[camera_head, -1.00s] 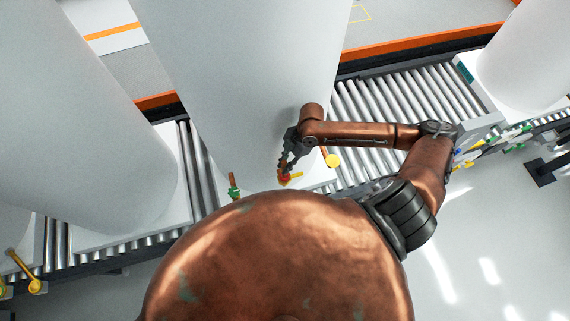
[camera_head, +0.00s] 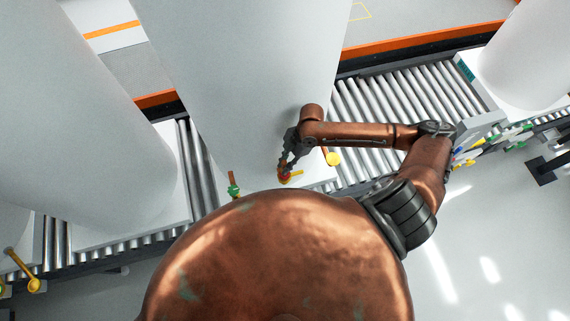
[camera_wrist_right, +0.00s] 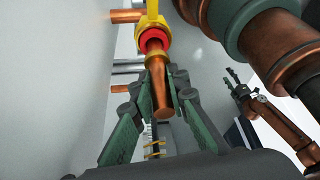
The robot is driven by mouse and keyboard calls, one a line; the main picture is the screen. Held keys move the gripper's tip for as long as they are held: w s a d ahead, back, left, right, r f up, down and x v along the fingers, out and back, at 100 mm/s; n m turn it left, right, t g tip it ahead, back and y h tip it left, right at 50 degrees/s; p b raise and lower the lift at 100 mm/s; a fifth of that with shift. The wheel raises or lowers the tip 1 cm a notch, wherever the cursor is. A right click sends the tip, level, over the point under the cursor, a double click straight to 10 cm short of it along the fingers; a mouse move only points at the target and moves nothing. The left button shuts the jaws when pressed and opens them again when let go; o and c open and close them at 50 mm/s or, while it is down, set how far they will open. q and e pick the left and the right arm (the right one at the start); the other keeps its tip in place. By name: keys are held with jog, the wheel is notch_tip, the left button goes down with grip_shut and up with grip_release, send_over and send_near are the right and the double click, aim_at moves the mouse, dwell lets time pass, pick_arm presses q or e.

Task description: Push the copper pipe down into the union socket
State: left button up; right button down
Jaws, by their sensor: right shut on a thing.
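The copper pipe (camera_wrist_right: 163,88) is between the green-padded fingers of my right gripper (camera_wrist_right: 160,100), which is shut on it. One pipe end meets the red ring of the brass-yellow union socket (camera_wrist_right: 152,35) in the right wrist view. How deep it sits in the socket cannot be told. In the head view my right gripper (camera_head: 287,168) is low at the front of the middle white tank, and the pipe is mostly hidden. My left gripper (camera_wrist_right: 236,84) shows small at the right of the right wrist view, away from the pipe; its opening is unclear.
The large white tank (camera_head: 240,80) stands on a roller conveyor (camera_head: 390,110), with other tanks on both sides. A green fitting (camera_head: 233,190) and a yellow-handled valve (camera_head: 333,159) flank the socket. Copper stubs (camera_wrist_right: 127,16) stick out by the union.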

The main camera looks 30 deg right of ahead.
jog(key=shift+f+b, duration=0.8)
jog(key=shift+f, duration=0.85)
jog(key=c, duration=1.8)
grip_release()
jog(key=shift+d+r, duration=0.1)
jog(key=shift+r, duration=0.05)
jog(key=v, duration=1.1)
jog(key=shift+r, duration=0.35)
